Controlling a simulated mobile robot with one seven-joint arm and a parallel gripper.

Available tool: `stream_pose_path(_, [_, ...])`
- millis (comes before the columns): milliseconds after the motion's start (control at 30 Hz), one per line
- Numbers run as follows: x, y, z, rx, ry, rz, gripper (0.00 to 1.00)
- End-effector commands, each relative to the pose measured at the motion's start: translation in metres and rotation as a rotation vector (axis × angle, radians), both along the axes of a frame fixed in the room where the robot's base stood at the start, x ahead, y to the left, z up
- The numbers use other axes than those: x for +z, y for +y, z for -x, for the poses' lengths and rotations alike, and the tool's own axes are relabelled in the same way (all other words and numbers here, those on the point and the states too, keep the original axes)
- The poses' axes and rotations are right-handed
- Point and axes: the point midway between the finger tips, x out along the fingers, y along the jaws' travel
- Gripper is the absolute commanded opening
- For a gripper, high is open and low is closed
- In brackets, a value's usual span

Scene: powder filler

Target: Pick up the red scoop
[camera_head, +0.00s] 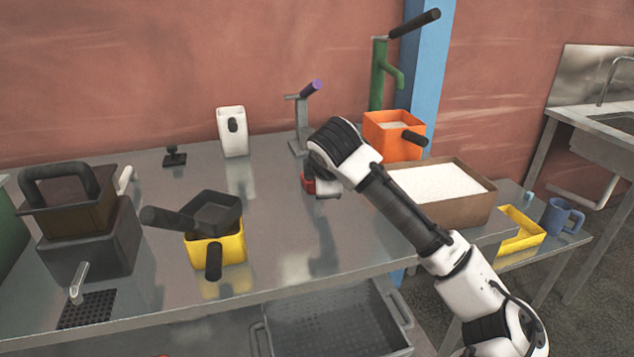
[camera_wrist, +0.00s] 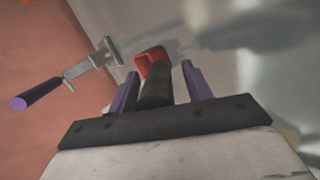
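The red scoop (camera_head: 307,184) is on the steel table in the head view, mostly hidden by my gripper. In the wrist view the scoop's red cup (camera_wrist: 151,60) lies just beyond the fingertips. Its dark handle (camera_wrist: 156,88) runs back toward the palm and appears between the two purple fingers. My gripper (camera_wrist: 159,70) is open, with a visible gap between the handle and the right finger. In the head view my gripper (camera_head: 322,187) is low over the table. I cannot tell how deep the handle sits between the fingers.
A grey stand with a purple handle (camera_head: 299,120) is just behind my gripper. A cardboard box of white powder (camera_head: 470,207) and an orange container (camera_head: 393,142) are to the right. A yellow container with a dark pan (camera_head: 215,214) is to the left. The table between is clear.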

Motion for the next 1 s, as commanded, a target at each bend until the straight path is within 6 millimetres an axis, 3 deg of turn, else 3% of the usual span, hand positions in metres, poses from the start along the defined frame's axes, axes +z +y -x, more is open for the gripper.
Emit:
stream_pose_path(33, [0.000,0.000,0.000,0.000,0.000,0.000,0.43])
stream_pose_path(333, [0.000,0.000,0.000,0.000,0.000,0.000,0.03])
stream_pose_path(733, [0.010,0.000,0.000,0.000,-0.003,0.000,0.03])
stream_pose_path(867, [0.027,0.001,0.000,0.001,-0.004,0.000,0.03])
stream_pose_path(1000, [0.059,0.001,0.000,0.001,-0.005,-0.001,0.03])
